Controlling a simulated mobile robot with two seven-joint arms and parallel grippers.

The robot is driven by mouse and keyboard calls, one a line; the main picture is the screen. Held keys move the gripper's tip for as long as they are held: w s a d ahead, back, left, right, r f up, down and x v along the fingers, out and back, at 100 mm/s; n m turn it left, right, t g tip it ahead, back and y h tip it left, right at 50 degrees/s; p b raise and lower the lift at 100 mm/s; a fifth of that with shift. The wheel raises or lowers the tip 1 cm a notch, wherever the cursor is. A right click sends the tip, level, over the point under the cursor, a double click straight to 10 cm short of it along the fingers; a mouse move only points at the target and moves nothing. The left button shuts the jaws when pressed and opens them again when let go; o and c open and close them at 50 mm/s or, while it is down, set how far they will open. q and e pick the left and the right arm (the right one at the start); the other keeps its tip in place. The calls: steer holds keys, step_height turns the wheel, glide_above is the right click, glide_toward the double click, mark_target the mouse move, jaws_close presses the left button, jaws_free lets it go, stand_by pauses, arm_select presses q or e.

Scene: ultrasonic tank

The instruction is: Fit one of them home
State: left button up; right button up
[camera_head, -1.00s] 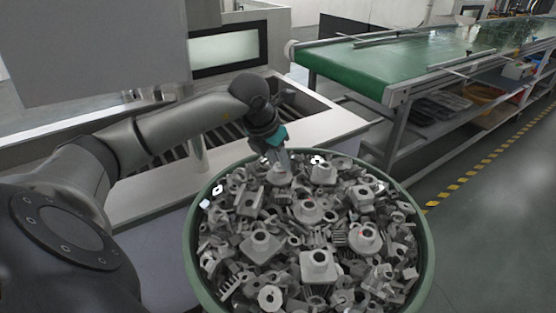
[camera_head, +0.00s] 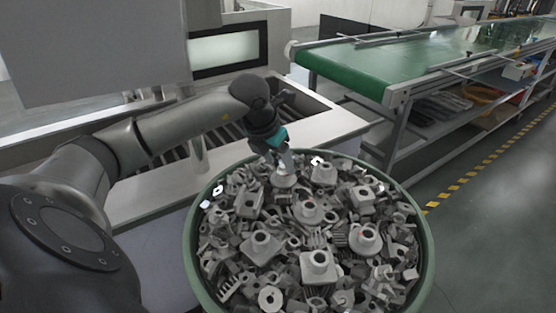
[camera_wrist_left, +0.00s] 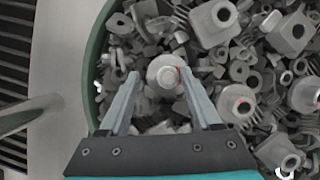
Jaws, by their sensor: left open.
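Many grey metal parts, several with a square or round flange and a hollow boss, fill a round green bin (camera_head: 424,262). My left gripper (camera_head: 284,165) is open, pointing down at the far side of the bin. In the left wrist view its two fingers (camera_wrist_left: 158,92) stand on either side of one round-bossed part (camera_wrist_left: 163,72), with visible gaps. That part also shows in the head view (camera_head: 284,181), just below the fingertips. Other flanged parts (camera_head: 318,264) lie nearer in the bin. My right gripper is not in view.
A tank with a slatted inside (camera_head: 222,137) and a pale rim (camera_head: 330,124) stands behind the bin. A green conveyor (camera_head: 400,62) on a grey frame is at the back right. The floor right of the bin is clear.

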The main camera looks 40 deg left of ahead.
arm_select(q)
steer(key=p+v, duration=0.1)
steer(key=v, duration=1.4)
steer(key=shift+r, duration=0.1)
